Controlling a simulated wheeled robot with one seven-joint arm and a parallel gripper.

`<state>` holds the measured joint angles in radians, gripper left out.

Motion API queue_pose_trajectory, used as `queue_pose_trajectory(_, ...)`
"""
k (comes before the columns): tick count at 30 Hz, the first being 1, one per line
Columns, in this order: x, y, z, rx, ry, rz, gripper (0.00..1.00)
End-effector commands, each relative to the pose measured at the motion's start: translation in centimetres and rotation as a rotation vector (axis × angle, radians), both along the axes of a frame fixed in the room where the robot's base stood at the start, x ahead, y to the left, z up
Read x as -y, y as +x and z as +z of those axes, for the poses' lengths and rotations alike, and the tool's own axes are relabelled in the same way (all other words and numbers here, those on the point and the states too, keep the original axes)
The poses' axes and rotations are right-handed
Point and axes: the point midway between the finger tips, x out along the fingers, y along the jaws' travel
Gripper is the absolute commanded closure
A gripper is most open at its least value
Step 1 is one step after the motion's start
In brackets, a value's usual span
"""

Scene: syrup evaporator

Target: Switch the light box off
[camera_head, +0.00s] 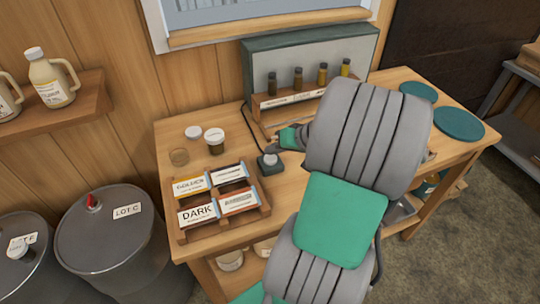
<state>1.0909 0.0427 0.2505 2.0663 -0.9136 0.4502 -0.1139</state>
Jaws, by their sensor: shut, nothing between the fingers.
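The light box (257,68) stands at the back of the wooden table, a green-framed case with a pale grey front panel. I cannot tell surely whether the panel is lit. A dark cord runs down from its left side to a small teal switch box (262,169) with a pale button on top. My gripper (271,150) is shut and empty, just behind the switch box and close above the table. Whether it touches the switch box is not clear. My arm hides the light box's lower right part and much of the table's right side.
Several vials stand on a labelled rack (285,98) before the panel. A wooden tray (222,221) with label cards sits at front left. An amber jar (215,148), a white lid (194,132) and a small glass (179,157) are behind it. Teal discs (459,123) lie at right.

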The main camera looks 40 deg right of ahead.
Motion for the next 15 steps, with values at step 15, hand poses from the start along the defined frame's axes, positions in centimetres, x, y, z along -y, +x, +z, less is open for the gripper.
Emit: queue_pose_trajectory(15,0.1,0.0,4.1,0.001,-0.002,-0.001,1.00)
